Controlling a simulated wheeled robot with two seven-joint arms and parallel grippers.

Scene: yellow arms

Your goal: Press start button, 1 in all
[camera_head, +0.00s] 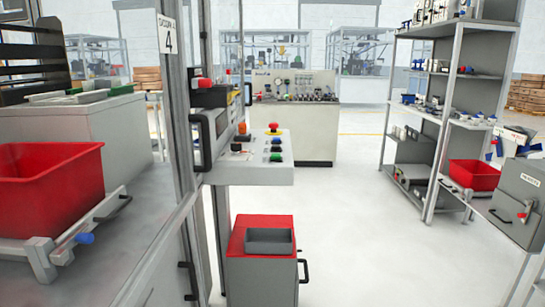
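A grey control panel (250,174) juts out from a metal-framed station left of centre. Several buttons sit on its sloped top. A red button (273,127) is at the back right. An orange and black knob (242,131) stands to the left. No label marks which one is the start button; the print is too small to read. Neither of my grippers is in view.
A grey cabinet with a red top (262,234) stands below the panel. A red bin (52,184) sits on the left station. Shelves (480,40) and a grey box (520,193) are at right. A bench (312,130) stands behind. The floor between is clear.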

